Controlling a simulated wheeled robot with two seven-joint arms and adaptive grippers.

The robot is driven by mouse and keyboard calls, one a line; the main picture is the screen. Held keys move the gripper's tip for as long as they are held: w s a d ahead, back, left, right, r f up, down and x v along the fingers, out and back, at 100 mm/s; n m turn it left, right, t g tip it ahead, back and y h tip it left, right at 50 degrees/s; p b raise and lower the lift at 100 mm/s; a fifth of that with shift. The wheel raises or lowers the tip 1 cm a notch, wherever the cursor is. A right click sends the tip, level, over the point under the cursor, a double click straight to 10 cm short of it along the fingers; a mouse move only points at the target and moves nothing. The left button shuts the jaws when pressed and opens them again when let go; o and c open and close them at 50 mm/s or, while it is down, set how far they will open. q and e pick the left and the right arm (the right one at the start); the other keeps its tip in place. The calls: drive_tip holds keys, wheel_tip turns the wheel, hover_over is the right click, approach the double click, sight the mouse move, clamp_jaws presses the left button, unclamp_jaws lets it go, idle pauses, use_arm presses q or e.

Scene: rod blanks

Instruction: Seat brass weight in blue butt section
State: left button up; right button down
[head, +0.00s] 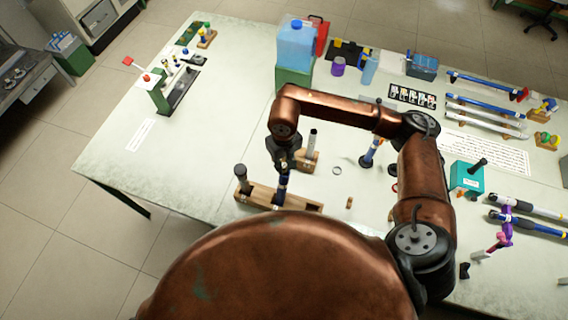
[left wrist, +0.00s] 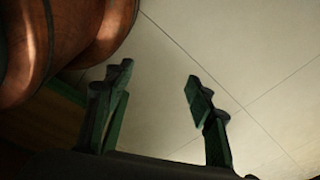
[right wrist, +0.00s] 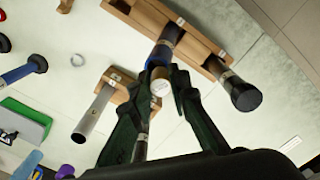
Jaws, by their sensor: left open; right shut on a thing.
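My right gripper (right wrist: 160,78) is shut on the small pale brass weight (right wrist: 160,88), whose round end faces the right wrist camera. The blue butt section (right wrist: 159,57) stands in a long wooden block (right wrist: 148,18), with its dark lower part in the block. The weight is right at the blue end; I cannot tell how far inside it is. In the head view the blue butt section (head: 282,188) shows just below my right gripper (head: 285,168), which hides the weight. My left gripper (left wrist: 158,85) is open and empty above the floor; the head view does not show it.
A dark-capped rod (head: 242,178) stands in the same block. A smaller wooden block (head: 308,160) with a grey tube (head: 312,139) is close behind. A metal ring (head: 336,170) lies to the right. A teal box (head: 466,177) and several rods lie further right.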

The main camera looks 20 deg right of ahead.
drive_tip(key=shift+f, duration=0.4)
drive_tip(key=shift+f+b, duration=0.3)
drive_tip(key=shift+b, duration=0.2)
drive_tip(key=shift+f+b, duration=0.35)
drive_tip(key=shift+b, duration=0.2)
use_arm(q)
drive_tip(key=shift+s+f, duration=0.3)
drive_tip(key=shift+f, duration=0.4)
use_arm(e)
drive_tip(key=c, duration=1.8)
unclamp_jaws()
drive_tip(key=shift+r, duration=0.1)
